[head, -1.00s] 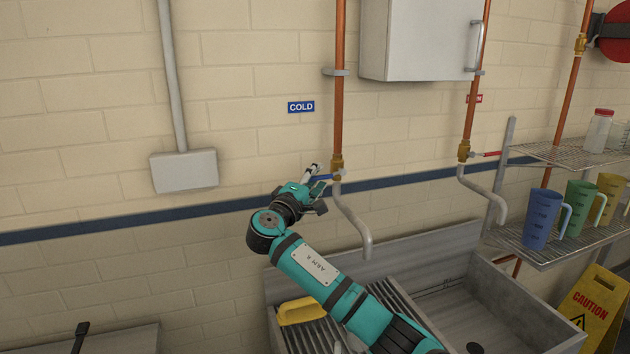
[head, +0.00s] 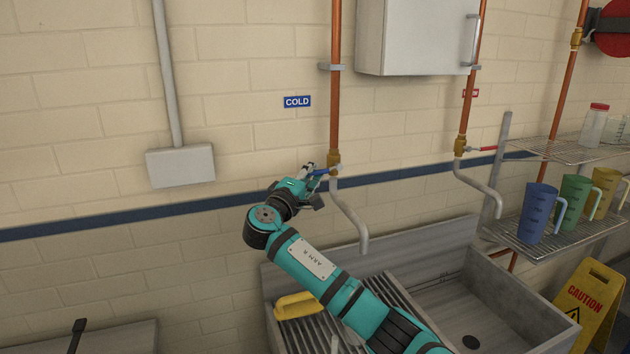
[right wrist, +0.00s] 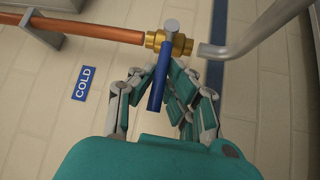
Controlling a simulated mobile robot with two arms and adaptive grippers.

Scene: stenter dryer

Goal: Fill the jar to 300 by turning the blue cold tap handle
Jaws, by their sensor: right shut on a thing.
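The blue cold tap handle (head: 321,171) sticks out left from the brass valve (head: 334,163) on the copper pipe by the COLD sign (head: 297,101). It also shows in the right wrist view (right wrist: 157,88), between my fingers. My right gripper (head: 313,179) is shut on this handle. The grey spout (head: 350,217) curves down from the valve over the sink; I see no water at its mouth. No jar shows under the spout; my right arm covers part of the sink there. My left gripper is not in view.
A second tap with a red handle (head: 483,148) is to the right. A wire shelf (head: 565,243) holds blue, green and yellow jugs. A red-lidded container (head: 595,124) stands above. A yellow object (head: 298,306) lies on the ribbed drainer. A caution sign (head: 590,300) stands at right.

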